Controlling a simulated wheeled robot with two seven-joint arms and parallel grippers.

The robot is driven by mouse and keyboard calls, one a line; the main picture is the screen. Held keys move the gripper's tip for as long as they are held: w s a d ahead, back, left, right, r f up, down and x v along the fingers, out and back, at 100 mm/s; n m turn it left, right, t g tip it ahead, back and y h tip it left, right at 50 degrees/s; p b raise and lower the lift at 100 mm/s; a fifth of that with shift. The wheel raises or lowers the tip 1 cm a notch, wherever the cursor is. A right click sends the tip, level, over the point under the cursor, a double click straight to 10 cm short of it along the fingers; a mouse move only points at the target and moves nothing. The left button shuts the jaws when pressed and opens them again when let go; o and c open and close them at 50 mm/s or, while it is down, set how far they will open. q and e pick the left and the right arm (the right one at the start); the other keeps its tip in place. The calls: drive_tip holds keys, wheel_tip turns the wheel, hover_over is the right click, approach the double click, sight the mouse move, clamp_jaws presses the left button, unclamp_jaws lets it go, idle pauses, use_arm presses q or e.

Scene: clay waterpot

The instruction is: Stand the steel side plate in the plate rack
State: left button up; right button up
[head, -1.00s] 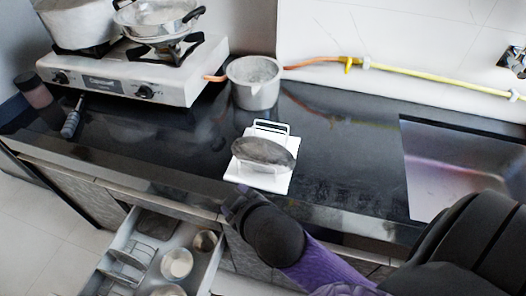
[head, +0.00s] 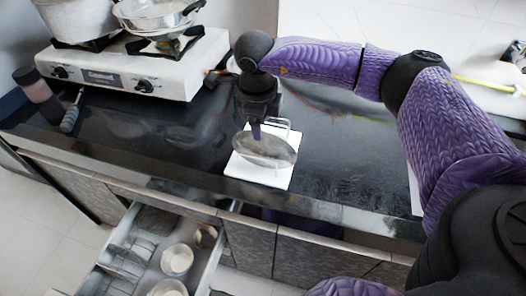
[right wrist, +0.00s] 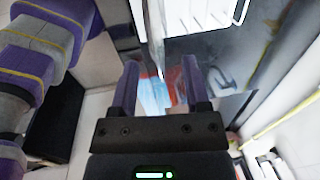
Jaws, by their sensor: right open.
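The steel side plate (head: 266,150), a grey round disc, leans tilted against the wire loops of the white plate rack (head: 258,174) on the black counter. The white rack (right wrist: 205,14) shows at the top of that view. My left gripper is not in view.
A gas stove (head: 130,68) with pots stands at the back left. A dark-handled tool (head: 72,112) lies in front of it. An open drawer (head: 150,250) with bowls and a wire rack is below the counter. My right arm covers much of the counter's right side.

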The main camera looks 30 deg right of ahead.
sight(262, 142)
drive_tip(key=f, duration=0.2)
drive_tip(key=f+b, duration=0.1)
drive_tip(key=f, duration=0.3)
drive_tip(key=shift+s+d+f, duration=0.1)
drive_tip(key=shift+d+f, duration=0.15)
drive_tip(key=shift+f, duration=0.15)
drive_tip(key=shift+a, duration=0.1)
drive_tip(key=shift+r, duration=0.1)
clamp_jaws()
